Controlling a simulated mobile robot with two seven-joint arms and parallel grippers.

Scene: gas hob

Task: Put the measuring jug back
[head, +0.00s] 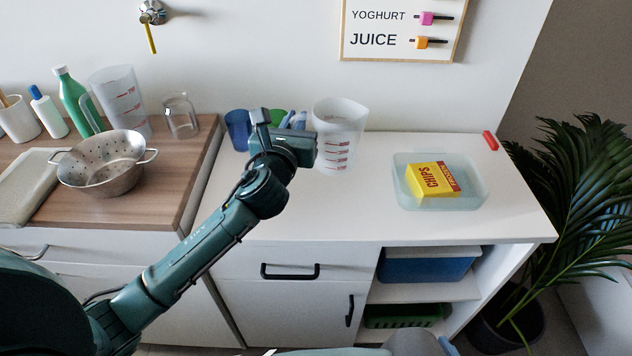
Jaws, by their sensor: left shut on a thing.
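A translucent measuring jug with red markings (341,140) is upright over the back of the white worktop. My left gripper (308,150) is at its left side, shut on it; the gripper covers the grip point and the jug's handle. I cannot tell whether the jug's base touches the worktop. A second, similar measuring jug (124,102) stands on the wooden worktop at the left, by a green bottle (76,98). My right gripper is not in view.
Blue (237,130) and green cups stand behind my left gripper. A metal colander (103,165) and a clear glass (181,117) are on the wooden worktop. A clear tub (470,192) holding a yellow chips box (431,180) sits at the right. White worktop between is clear.

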